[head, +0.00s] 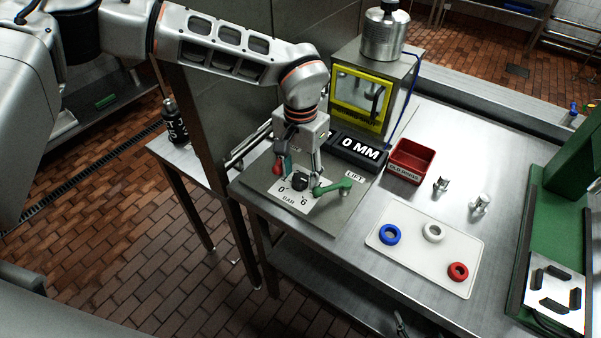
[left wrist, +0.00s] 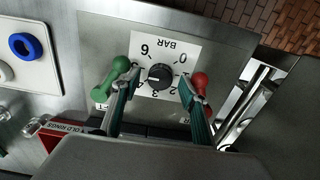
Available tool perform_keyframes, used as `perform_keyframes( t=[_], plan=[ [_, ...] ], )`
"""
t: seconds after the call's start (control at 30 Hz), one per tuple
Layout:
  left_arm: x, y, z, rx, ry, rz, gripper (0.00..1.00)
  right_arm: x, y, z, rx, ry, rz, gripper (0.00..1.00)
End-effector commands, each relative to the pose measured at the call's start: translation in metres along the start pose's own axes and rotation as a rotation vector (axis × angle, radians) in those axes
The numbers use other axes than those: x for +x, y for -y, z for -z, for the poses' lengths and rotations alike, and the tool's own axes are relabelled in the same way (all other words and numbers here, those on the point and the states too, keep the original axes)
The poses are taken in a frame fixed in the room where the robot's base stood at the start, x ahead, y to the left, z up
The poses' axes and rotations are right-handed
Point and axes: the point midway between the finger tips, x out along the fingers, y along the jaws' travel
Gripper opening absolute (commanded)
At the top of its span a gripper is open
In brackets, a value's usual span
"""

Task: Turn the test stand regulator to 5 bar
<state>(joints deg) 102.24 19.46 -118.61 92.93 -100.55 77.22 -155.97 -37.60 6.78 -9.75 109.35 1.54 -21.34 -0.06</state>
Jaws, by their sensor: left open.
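The regulator is a black knob (head: 300,181) on a white dial plate (head: 289,198) marked BAR, with 0 and 6 legible. In the left wrist view the knob (left wrist: 159,76) shows a pale mark towards its left side; I cannot tell exactly which number it meets. My left gripper (head: 298,176) points down over the dial. In the left wrist view its open fingers (left wrist: 158,78) stand on either side of the knob, with gaps between. Nothing is held. My right gripper is out of view.
A green lever (head: 333,188) and a red handle (left wrist: 200,84) flank the dial closely. Behind stand a black 0 MM display (head: 359,150) and a yellow-framed test chamber (head: 361,101). A red bin (head: 411,161), metal fittings and a white tray (head: 418,268) with rings lie to the right.

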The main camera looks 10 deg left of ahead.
Motion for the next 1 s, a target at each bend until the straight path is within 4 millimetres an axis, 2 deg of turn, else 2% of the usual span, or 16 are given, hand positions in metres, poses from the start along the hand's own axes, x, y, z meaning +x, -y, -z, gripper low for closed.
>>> perform_keyframes(
  t=[0.3,0.5,0.7,1.0],
  plan=[
    [-0.045,0.0,0.001,0.0,-0.003,0.0,0.44,0.0,0.0,0.002,-0.001,-0.003,0.001,0.4],
    [-0.067,0.0,0.0,0.0,-0.001,0.001,0.44,0.0,0.0,0.002,-0.001,-0.003,0.001,0.4],
    [-0.075,0.0,-0.001,0.001,0.001,0.0,0.44,0.0,0.0,0.002,-0.001,-0.004,0.001,0.4],
    [-0.075,0.0,-0.001,0.001,0.001,0.0,0.44,0.0,0.0,0.002,-0.002,-0.004,0.001,0.4]
  ],
)
